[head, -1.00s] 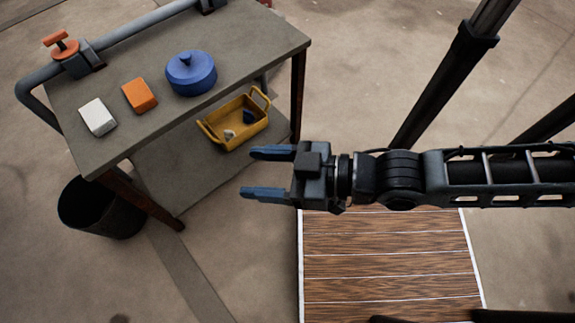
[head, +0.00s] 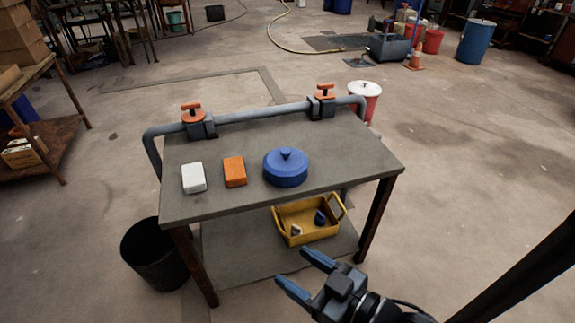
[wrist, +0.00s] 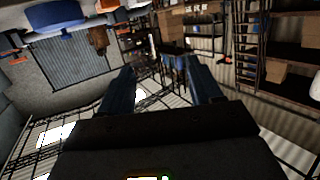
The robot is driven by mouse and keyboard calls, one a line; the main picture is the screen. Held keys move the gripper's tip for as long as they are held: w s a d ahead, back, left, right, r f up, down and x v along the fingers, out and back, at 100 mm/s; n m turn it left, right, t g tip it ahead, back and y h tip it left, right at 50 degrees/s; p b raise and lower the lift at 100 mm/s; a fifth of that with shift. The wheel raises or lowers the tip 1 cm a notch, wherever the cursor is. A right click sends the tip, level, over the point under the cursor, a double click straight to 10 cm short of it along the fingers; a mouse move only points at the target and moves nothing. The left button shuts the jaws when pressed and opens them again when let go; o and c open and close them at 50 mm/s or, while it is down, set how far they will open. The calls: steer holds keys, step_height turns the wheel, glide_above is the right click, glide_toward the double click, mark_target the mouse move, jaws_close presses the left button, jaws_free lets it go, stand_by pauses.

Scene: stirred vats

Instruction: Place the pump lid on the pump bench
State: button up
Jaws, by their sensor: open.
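A round blue lid with a small knob (head: 286,168) sits flat on the grey-topped bench (head: 215,208), right of its middle in the head view. I take it for the pump lid. A grey pipe with two orange-handled valves runs along the bench's back edge. My gripper (head: 299,271) is open and empty, low in front of the bench and apart from the lid. In the wrist view my open fingers (wrist: 160,72) have nothing between them. That view looks tilted, and a blue shape at its top left is too unclear to name.
A white block (head: 194,178) and an orange block (head: 235,171) lie left of the lid. A yellow basket (head: 308,222) with small items stands on the lower shelf. A black bin (head: 153,256) stands at the bench's left. The floor to the right is mostly clear.

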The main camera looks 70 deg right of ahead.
steer(key=w+d+f+m+g+h, duration=0.1)
steer(key=w+d+f+m+h, duration=0.15)
steer(key=w+d, duration=0.35)
steer(key=w+d+f+m+h, duration=0.1)
steer(key=w+d+f+h, duration=0.15)
steer(key=d, duration=0.55)
steer(key=m+g+h+b, duration=0.2)
steer(key=h, duration=0.1)
glide_toward(288, 156)
steer(key=x, duration=0.2)
steer(key=shift+w+d+r, duration=0.2)
steer(key=shift+w+r, duration=0.05)
steer(key=shift+w, duration=0.15)
steer(key=shift+p+x, duration=0.3)
steer(key=shift+x, duration=0.55)
steer(key=shift+f+x, duration=0.15)
steer(key=shift+x, duration=1.3)
steer(key=shift+f+x, duration=0.15)
steer(key=shift+x, duration=1.35)
steer(key=shift+s, duration=0.1)
steer(key=shift+c, duration=0.4)
jaws_close()
steer(key=shift+r, duration=0.15)
